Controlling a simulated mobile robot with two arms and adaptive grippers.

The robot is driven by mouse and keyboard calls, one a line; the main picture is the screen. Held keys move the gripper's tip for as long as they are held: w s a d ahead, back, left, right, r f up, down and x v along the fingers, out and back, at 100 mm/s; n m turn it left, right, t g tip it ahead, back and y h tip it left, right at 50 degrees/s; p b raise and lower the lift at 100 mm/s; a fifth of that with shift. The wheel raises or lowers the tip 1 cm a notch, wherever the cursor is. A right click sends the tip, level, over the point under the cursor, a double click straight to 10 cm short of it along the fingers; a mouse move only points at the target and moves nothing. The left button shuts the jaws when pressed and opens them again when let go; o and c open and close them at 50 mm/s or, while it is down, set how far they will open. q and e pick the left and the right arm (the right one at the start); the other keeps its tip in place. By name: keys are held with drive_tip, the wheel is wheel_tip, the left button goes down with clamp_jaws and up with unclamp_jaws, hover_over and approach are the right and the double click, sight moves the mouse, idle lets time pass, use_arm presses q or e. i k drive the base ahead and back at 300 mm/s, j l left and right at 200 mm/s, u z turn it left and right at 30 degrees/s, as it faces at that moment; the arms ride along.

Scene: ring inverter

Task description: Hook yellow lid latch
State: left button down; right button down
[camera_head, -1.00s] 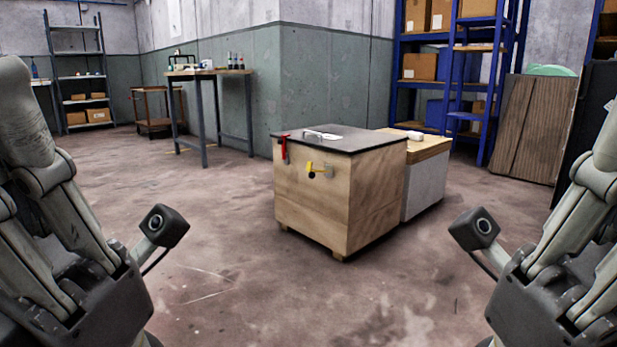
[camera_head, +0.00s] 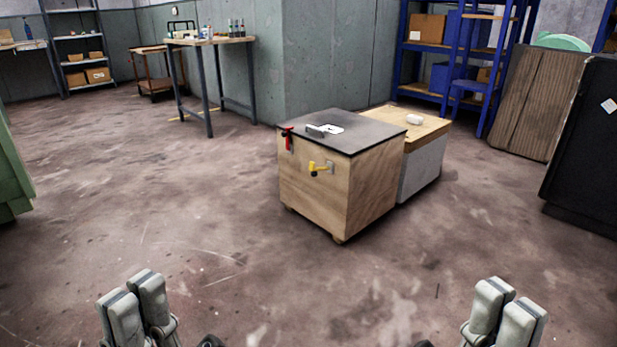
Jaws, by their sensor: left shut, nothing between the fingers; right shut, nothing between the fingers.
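A wooden box (camera_head: 315,200) with a dark lid (camera_head: 346,133) stands on the floor near the middle of the head view. The yellow latch (camera_head: 318,167) is on its front face, next to a small grey plate (camera_head: 331,168); whether the two are hooked together is too small to tell. A red latch (camera_head: 289,140) hangs at the lid's left front edge. My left gripper (camera_head: 134,290) shows at the bottom left, shut and empty. My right gripper (camera_head: 507,296) shows at the bottom right, shut and empty. Both are well apart from the box.
A grey box with a wooden top (camera_head: 432,128) stands right behind the wooden box, with a white object (camera_head: 414,119) on it. A workbench (camera_head: 210,41) and blue shelves (camera_head: 455,55) stand behind. A black panel (camera_head: 590,140) stands at right. The floor in front is clear.

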sight(314, 174)
drive_tip(key=i+j, duration=0.15)
drive_tip(key=i, duration=0.3)
drive_tip(key=i+j+z, duration=0.1)
drive_tip(key=i, duration=0.35)
drive_tip(key=i+j+z, duration=0.1)
drive_tip(key=i, duration=0.35)
drive_tip(key=i+j, duration=0.35)
drive_tip(key=i+j+z, duration=0.1)
drive_tip(key=i, duration=0.4)
drive_tip(key=j, duration=0.1)
